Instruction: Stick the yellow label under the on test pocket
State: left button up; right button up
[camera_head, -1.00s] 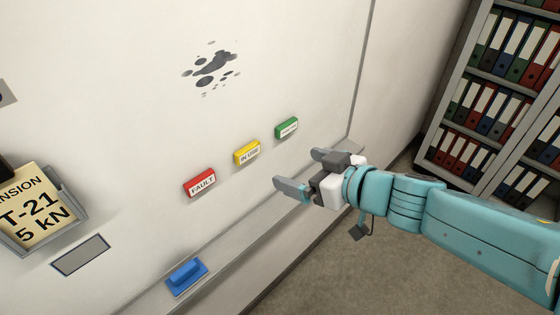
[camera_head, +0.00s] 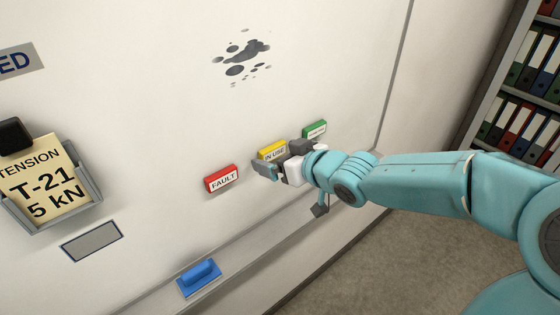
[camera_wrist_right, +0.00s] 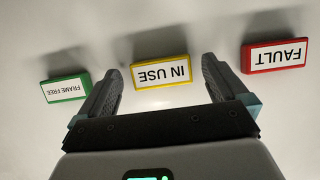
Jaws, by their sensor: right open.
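The yellow label (camera_head: 272,151), marked IN USE, is on the white board. It also shows in the right wrist view (camera_wrist_right: 161,72), upside down. My right gripper (camera_head: 280,160) is open at the yellow label. In the right wrist view the label lies between and just beyond its two fingertips (camera_wrist_right: 160,75), with no clear contact. A pocket (camera_head: 85,205) at the left holds a card reading TENSION T-21 5 kN. A grey rectangle with a dark outline (camera_head: 92,242) is on the board under this pocket. My left gripper is not in view.
A red FAULT label (camera_head: 221,179) and a green label (camera_head: 315,129) flank the yellow one; the green one reads FRAME FREE in the wrist view. A blue eraser (camera_head: 199,275) sits on the ledge below. Dark smudges mark the board above. Binder shelves (camera_head: 530,85) stand at right.

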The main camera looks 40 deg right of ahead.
jog(key=shift+w+a, duration=0.1)
jog(key=c, duration=1)
